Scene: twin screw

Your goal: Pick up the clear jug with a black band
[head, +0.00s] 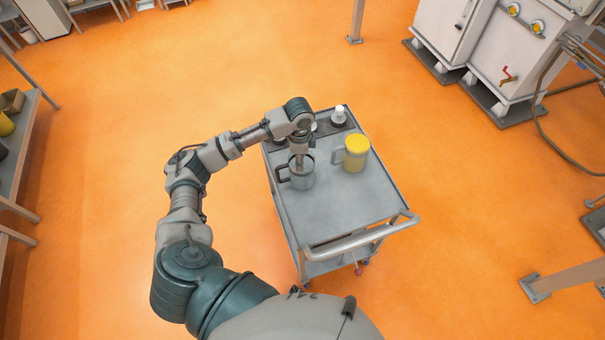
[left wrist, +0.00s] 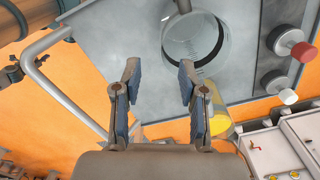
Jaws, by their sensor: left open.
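The clear jug (head: 304,178) stands upright on the grey cart's top, toward its left side, with its dark handle on the left. In the left wrist view the jug (left wrist: 209,42) shows as a round, see-through vessel with a dark rim, just beyond the fingers and to their right. My left gripper (left wrist: 160,70) is open, with nothing between its two blue-padded fingers. In the head view my left gripper (head: 299,158) hangs at the jug's top and hides part of it; I cannot tell whether they touch.
A white-capped bottle (head: 338,117) stands at the cart's far end. In the left wrist view a red-capped bottle (left wrist: 290,41) shows too. The cart's near surface is bare.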

